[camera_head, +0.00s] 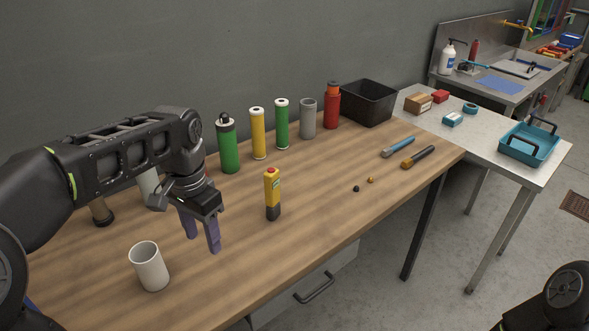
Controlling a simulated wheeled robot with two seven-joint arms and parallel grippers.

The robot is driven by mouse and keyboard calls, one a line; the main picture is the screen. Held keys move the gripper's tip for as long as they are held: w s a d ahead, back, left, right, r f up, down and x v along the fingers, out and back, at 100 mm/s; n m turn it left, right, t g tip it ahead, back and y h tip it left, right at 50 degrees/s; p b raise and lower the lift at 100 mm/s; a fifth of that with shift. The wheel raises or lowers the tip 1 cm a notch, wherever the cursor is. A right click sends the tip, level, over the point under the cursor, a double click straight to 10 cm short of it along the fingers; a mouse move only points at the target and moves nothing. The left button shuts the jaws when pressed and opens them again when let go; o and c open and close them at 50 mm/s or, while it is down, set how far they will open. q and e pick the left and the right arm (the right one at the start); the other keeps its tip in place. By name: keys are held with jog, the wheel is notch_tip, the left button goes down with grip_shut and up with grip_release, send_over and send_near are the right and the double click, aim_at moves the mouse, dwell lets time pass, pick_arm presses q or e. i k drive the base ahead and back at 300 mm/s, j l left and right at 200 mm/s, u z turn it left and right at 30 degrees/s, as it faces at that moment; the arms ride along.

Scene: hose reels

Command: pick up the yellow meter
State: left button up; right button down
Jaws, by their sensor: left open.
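The yellow meter (272,190) stands upright on the wooden table (330,185), with a dark base and a red top. My left gripper (201,240) is open and empty, pointing down to the left of the meter, apart from it. Its two purple fingers are over the table between the white cup and the meter. Of my right arm only a dark part shows at the bottom right corner; its gripper is out of view.
A white cup (149,268) stands left of my gripper. Behind the meter stand a green bottle (228,148), a yellow tube (258,135), a green tube (281,127), a grey cylinder (307,120) and a red bottle (332,109). A black bin (368,103) is farther back.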

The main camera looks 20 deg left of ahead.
aim_at(271, 180)
jog(key=i+l, duration=0.15)
jog(key=i, duration=0.3)
jog(key=i+l, duration=0.1)
jog(key=i, duration=0.3)
